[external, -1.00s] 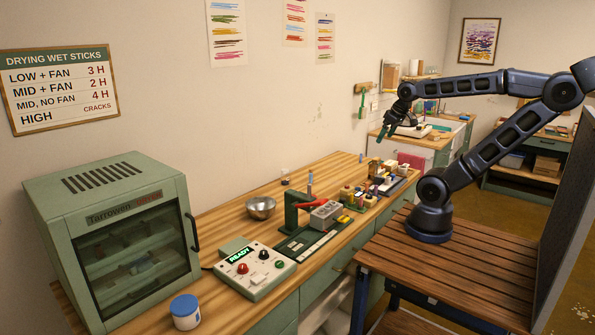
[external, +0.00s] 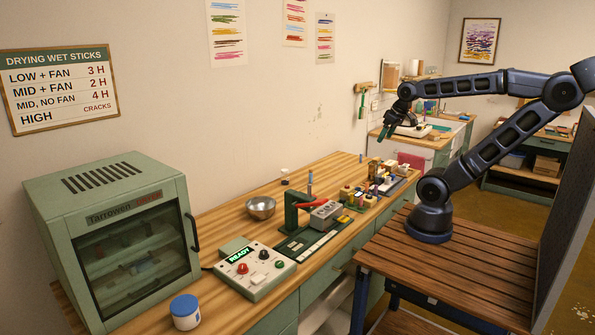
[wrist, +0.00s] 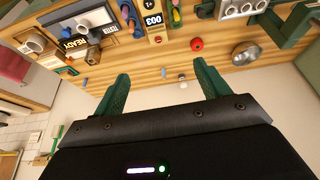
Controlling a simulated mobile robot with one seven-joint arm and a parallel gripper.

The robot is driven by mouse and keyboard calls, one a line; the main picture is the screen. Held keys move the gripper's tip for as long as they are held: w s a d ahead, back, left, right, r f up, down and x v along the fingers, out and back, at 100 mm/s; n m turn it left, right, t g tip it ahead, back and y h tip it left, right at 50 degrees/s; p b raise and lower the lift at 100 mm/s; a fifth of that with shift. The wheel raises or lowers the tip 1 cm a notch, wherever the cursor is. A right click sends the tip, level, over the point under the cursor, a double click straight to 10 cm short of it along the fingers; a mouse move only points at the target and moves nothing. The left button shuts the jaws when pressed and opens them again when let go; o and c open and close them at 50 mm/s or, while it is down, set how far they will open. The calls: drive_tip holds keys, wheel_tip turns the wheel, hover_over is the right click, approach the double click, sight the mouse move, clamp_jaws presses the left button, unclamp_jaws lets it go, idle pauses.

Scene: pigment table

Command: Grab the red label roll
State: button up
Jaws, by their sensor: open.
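My gripper (external: 387,132) is open and empty, held in the air above the far end of the wooden bench in the external view. In the wrist view its two green fingers (wrist: 162,74) are spread apart with nothing between them. A small round red thing (wrist: 197,44) lies on the bench in the wrist view, beyond the fingertips and near the right finger. It may be the red label roll, but its shape is too small to be sure. I cannot pick out the roll among the clutter in the external view.
A metal bowl (external: 261,207), a green press with a red lever (external: 311,204) and a control box (external: 255,269) stand on the bench. Several small jars and sticks crowd its far end. A drying cabinet (external: 117,240) stands at the left. The wall rises behind the bench.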

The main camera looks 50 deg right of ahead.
drive_tip(key=w+a+f+m+g, duration=0.1)
drive_tip(key=w+a+f+m, duration=0.25)
drive_tip(key=w, duration=0.55)
drive_tip(key=w+a+f+m+g, duration=0.25)
drive_tip(key=w+m, duration=0.25)
drive_tip(key=w, duration=0.4)
drive_tip(key=w+a+f+m, duration=0.2)
drive_tip(key=w+f, duration=0.1)
drive_tip(key=f, duration=0.4)
drive_tip(key=w+a+f+m+g, duration=0.1)
drive_tip(key=w+a+f+m, duration=0.1)
drive_tip(key=f, duration=0.5)
drive_tip(key=w+a+f+m, duration=0.2)
drive_tip(key=w+a+f, duration=0.1)
drive_tip(key=w+f, duration=0.3)
drive_tip(key=shift+w+a+f+m, duration=0.1)
drive_tip(key=shift+a+f+m, duration=0.25)
drive_tip(key=shift+f, duration=0.35)
drive_tip(key=shift+s+f, duration=0.15)
drive_tip(key=shift+f, duration=1.2)
drive_tip(key=shift+s+f, duration=0.1)
drive_tip(key=shift+f, duration=1.25)
drive_tip(key=shift+c, duration=0.4)
drive_tip(key=shift+a, duration=0.1)
drive_tip(key=c, duration=1)
